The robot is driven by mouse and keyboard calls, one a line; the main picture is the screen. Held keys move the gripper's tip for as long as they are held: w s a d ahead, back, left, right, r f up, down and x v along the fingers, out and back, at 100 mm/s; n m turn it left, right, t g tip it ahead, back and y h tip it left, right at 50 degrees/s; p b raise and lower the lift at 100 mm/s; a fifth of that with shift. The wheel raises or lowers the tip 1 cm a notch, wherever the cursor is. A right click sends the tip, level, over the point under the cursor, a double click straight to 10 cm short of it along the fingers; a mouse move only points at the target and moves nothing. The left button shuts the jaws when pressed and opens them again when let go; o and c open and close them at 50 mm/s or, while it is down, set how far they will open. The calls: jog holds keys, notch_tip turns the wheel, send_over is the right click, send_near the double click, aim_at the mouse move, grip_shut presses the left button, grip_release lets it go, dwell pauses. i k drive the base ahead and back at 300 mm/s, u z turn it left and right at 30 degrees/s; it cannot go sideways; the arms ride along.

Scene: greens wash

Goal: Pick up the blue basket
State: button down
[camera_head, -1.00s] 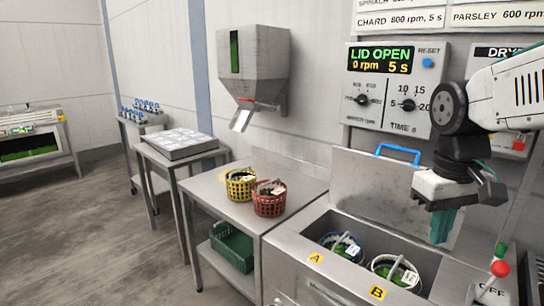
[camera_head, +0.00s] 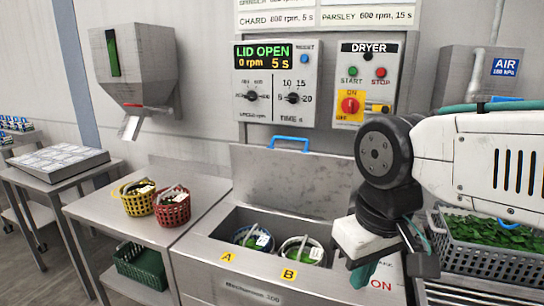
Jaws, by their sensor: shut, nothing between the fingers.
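The blue basket (camera_head: 240,236) sits in the left well of the open steel machine, behind label A. Its dark bluish rim, a pale handle, a white tag and some greens show; the well hides its lower part. A white basket (camera_head: 318,247) with greens and a tag sits beside it, behind label B. My gripper (camera_head: 361,276) points down to the right of the white basket, in front of the machine's right side. Its teal fingers are shut and empty, apart from both baskets.
The lid with a blue handle (camera_head: 289,144) stands open behind the wells. A yellow basket (camera_head: 138,203) and a red basket (camera_head: 172,208) stand on the left table (camera_head: 100,212). A green crate (camera_head: 142,268) is below. A grey crate (camera_head: 470,258) of greens stands at the right.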

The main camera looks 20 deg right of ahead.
aim_at(262, 245)
jog(key=u, duration=1.7)
jog(key=i, duration=2.8)
jog(key=z, duration=3.65)
